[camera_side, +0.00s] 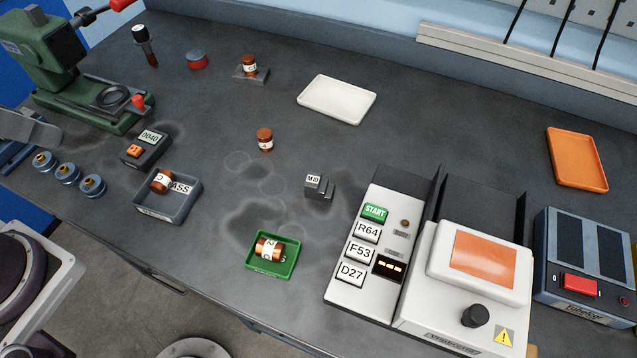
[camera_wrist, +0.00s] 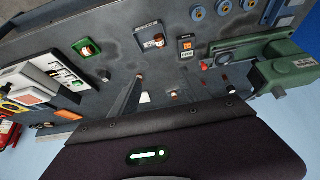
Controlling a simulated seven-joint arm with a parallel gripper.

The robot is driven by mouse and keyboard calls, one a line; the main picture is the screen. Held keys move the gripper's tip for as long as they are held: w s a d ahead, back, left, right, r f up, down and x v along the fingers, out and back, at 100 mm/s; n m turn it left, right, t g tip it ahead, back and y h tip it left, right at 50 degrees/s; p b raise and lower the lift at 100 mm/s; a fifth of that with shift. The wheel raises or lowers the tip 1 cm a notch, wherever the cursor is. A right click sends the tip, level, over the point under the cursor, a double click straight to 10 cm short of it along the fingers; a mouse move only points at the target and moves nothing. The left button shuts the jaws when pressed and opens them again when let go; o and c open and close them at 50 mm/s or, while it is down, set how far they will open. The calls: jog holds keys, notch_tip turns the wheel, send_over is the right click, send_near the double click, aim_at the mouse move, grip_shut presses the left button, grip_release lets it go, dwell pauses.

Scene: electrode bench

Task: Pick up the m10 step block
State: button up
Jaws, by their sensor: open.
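The M10 step block (camera_side: 315,187) is a small dark grey stepped block with a white "M10" label. In the side view it stands on the bench just left of the white button device. My gripper (camera_wrist: 182,78) shows only in the wrist view.
The white device (camera_side: 372,235) stands close right of the block. A green tray (camera_side: 288,272) with a copper-coloured jar is in front, a brown jar (camera_side: 265,138) behind left, a white tray (camera_side: 337,101) behind, a grey tray (camera_side: 146,211) at left. Bench around the block's left is clear.

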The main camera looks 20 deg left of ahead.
aim_at(318, 180)
jog(key=w+d+f+n+g+h, duration=0.3)
jog(key=w+d+n+g+h, duration=0.15)
jog(key=d, duration=0.45)
jog(key=w+d+f+n+g+h, duration=0.35)
jog(key=w+d+h, duration=0.2)
jog(key=d, duration=0.35)
jog(key=w+f+n+t+h, duration=0.1)
jog(key=w+f+n, duration=0.2)
jog(key=f+n, duration=0.1)
jog(key=w+d+f+n+t+h, duration=0.1)
jog(key=w+f+n, duration=0.2)
jog(key=f, duration=0.3)
jog(key=w+d+f+n+t+h, duration=0.1)
jog(key=w+f+n+t, duration=0.1)
jog(key=w+f+n, duration=0.2)
jog(key=shift+f+n, duration=0.3)
jog(key=shift+f, duration=0.4)
jog(key=shift+t, duration=0.3)
jog(key=x, duration=0.6)
jog(key=shift+w+d+f, duration=0.1)
jog(key=shift+d+f, duration=0.2)
jog(key=shift+f, duration=0.05)
jog(key=shift+r, duration=0.1)
grip_shut()
